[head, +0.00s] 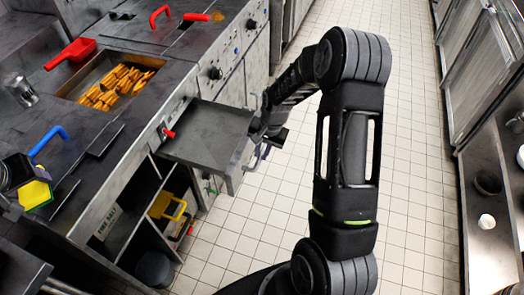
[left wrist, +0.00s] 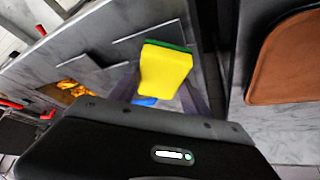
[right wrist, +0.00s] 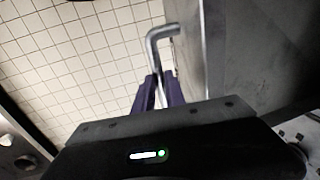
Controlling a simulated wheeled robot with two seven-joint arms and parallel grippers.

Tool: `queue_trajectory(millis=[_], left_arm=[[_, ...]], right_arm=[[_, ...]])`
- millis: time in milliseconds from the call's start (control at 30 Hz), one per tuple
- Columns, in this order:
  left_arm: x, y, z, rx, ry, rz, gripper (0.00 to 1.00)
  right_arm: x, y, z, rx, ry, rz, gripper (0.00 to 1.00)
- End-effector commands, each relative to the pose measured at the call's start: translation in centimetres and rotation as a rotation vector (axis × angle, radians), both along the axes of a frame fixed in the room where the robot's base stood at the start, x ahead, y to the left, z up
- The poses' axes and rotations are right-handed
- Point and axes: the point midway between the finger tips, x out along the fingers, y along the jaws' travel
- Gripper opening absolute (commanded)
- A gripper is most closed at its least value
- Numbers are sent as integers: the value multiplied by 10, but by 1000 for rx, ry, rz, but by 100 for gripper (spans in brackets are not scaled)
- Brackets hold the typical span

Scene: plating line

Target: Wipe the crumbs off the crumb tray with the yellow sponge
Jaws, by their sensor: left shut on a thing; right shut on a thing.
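The crumb tray (head: 212,135) is a grey metal drawer pulled out from the front of the fryer counter. Its surface looks dark and smudged, and I cannot make out single crumbs. My right gripper (head: 263,147) is at its outer end, shut on the bar handle (right wrist: 160,36); the purple fingers sit either side of it in the right wrist view. My left gripper (head: 20,187), at the left edge of the head view, is shut on the yellow sponge (head: 36,195). The sponge (left wrist: 166,70) has a green layer and is well apart from the tray.
A fryer basin (head: 115,84) of fries, a red scoop (head: 72,53) and a blue handle (head: 48,140) lie on the counter. Open shelves (head: 140,228) are below. A brown board (left wrist: 285,62) is at right in the left wrist view. Tiled floor (head: 255,225) is clear beside the tray.

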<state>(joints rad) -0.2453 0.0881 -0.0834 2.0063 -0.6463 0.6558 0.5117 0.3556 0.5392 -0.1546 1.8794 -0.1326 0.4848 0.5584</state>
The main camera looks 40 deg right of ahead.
Motion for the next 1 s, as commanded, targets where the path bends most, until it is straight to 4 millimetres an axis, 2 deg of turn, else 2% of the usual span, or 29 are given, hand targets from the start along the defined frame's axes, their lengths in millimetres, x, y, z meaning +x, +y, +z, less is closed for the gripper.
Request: queue_trajectory(millis=[367,467,700,967,1000], left_arm=[[0,0,0,0,0,0,23],[0,0,-2,0,0,0,23],[0,0,-6,0,0,0,23],[0,0,-6,0,0,0,23],[0,0,-6,0,0,0,23]], right_arm=[[0,-1,0,-1,-1,0,0],[-7,-6,0,0,0,-3,0],[-37,-27,0,-1,-2,-4,0],[-39,-28,1,-2,-3,-1,0],[-39,-28,1,-2,-3,0,16]])
